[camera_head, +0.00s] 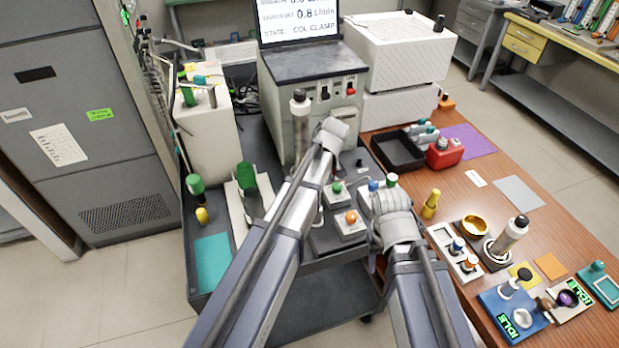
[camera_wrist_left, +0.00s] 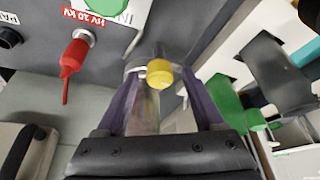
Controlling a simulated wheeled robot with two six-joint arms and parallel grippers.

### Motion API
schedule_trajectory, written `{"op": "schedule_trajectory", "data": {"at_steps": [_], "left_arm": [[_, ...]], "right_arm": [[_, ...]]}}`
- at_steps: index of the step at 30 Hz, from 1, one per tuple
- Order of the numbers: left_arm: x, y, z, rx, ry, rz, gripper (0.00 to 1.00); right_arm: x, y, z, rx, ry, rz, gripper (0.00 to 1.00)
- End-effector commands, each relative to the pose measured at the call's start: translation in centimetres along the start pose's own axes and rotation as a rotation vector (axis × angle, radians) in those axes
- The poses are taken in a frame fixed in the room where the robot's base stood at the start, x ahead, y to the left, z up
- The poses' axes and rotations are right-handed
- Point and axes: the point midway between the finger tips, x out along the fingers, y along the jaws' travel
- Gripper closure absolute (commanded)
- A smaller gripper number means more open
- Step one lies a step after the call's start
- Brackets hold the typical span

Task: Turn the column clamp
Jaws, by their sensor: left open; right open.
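A metal column with a black cap (camera_head: 300,115) stands against the front of the grey instrument (camera_head: 283,80). In the left wrist view, my left gripper (camera_wrist_left: 163,100) has its two purple fingers apart, one on each side of a clear cylindrical part (camera_wrist_left: 144,112) with a yellow knob (camera_wrist_left: 159,74). I cannot tell whether the fingers touch it. In the head view my left arm hides these fingers. My right gripper (camera_head: 392,203) is low over the right side of the cart by small capped bottles; its fingertips are hard to make out.
A red plug (camera_wrist_left: 72,58) hangs by an HV label beside the left gripper. A green holder (camera_head: 247,180) stands left of the column. The wooden table (camera_head: 540,270) at right holds a black tray (camera_head: 398,150), a red box (camera_head: 444,152) and a capped cylinder (camera_head: 508,238).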

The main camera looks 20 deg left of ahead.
Motion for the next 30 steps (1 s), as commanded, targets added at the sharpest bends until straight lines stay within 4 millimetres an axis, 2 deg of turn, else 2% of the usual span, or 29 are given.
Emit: {"op": "schedule_trajectory", "data": {"at_steps": [5, 23, 30], "left_arm": [[-0.09, 0.00, -0.03, 0.000, 0.000, 0.000, 0.31], [-0.09, 0.01, -0.01, 0.000, 0.000, 0.000, 0.98], [-0.09, 0.00, 0.00, 0.001, 0.000, 0.001, 1.00]], "right_arm": [[-0.09, 0.01, 0.01, 0.000, 0.000, 0.000, 0.50], [-0.08, 0.01, 0.01, 0.000, 0.000, 0.000, 0.50], [-0.08, 0.01, 0.01, 0.000, 0.000, 0.000, 0.50]]}}
